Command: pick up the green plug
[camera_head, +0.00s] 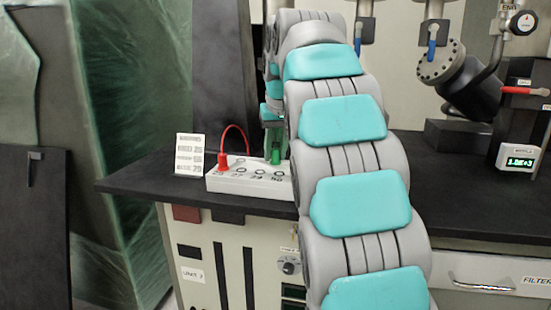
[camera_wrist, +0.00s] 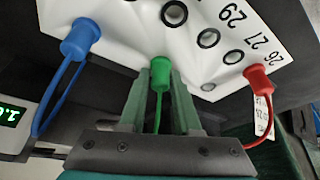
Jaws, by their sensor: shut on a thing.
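The green plug (camera_wrist: 159,69) is in the wrist view, between the two fingers of my gripper (camera_wrist: 160,85). My gripper is shut on it. The plug's tip meets the near edge of the white numbered socket box (camera_wrist: 115,25); I cannot tell whether it sits in a socket. In the head view the green plug (camera_head: 276,155) shows at the right part of the white box (camera_head: 235,183), just left of my arm, which hides the box's right end and most of the gripper.
A red plug (camera_head: 223,162) with a looped cable stands in the box. A blue plug (camera_wrist: 81,39) is at its other side in the wrist view. A white label card (camera_head: 189,155) stands left on the black worktop (camera_head: 140,180). Pipes and a small display (camera_head: 518,159) are at right.

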